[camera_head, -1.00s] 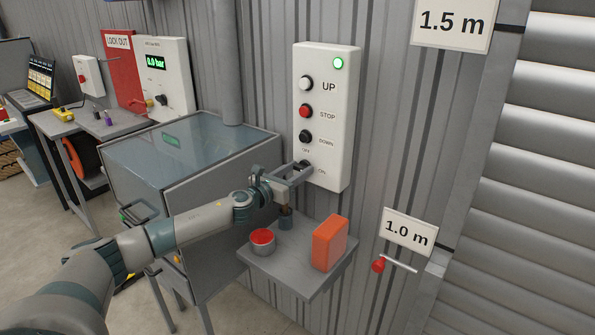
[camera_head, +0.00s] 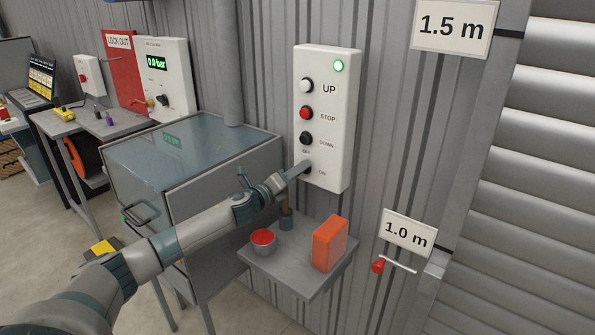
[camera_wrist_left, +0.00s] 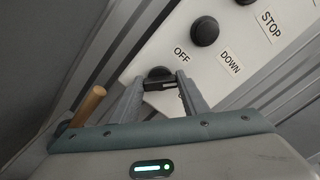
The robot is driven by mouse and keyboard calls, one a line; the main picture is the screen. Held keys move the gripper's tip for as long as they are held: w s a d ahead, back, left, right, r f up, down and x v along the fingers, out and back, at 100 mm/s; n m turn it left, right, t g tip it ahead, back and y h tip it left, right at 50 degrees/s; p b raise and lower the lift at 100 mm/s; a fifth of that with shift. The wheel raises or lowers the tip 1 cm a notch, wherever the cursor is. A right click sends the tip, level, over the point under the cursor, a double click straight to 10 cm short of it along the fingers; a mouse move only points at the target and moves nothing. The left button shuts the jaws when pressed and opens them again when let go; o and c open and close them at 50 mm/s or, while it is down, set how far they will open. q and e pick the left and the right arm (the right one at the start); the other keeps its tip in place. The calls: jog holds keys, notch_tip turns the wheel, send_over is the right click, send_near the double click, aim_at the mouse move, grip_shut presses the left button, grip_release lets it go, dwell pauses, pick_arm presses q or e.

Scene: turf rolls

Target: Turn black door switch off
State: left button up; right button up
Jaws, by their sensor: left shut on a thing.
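The black door switch (camera_wrist_left: 158,75) sits at the bottom of the white control panel (camera_head: 341,120), between its OFF and ON labels. In the head view my gripper hides most of the switch. My left gripper (camera_head: 304,167) reaches up to the panel from the lower left. In the left wrist view its two fingers (camera_wrist_left: 160,92) are on either side of the switch's black handle, shut on it. The wrist view shows the OFF label beside the knob, while the ON label is hidden there. A green lamp (camera_head: 339,66) is lit on the panel. My right gripper is not in view.
Above the switch are the white UP, red STOP and black DOWN (camera_head: 306,138) buttons. Below is a small grey shelf (camera_head: 290,277) with a red-topped can (camera_head: 263,239) and an orange block (camera_head: 330,243). A grey cabinet (camera_head: 180,150) stands left, a shutter door (camera_head: 540,190) right.

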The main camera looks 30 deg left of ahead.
pick_arm(q)
jog(key=shift+f+n+p, duration=0.1)
jog(key=shift+n+p, duration=0.7)
jog(key=shift+n, duration=3.1)
jog(key=o, duration=1.1)
jog(key=shift+c, duration=0.2)
jog(key=shift+a, duration=0.1)
jog(key=shift+s, duration=0.1)
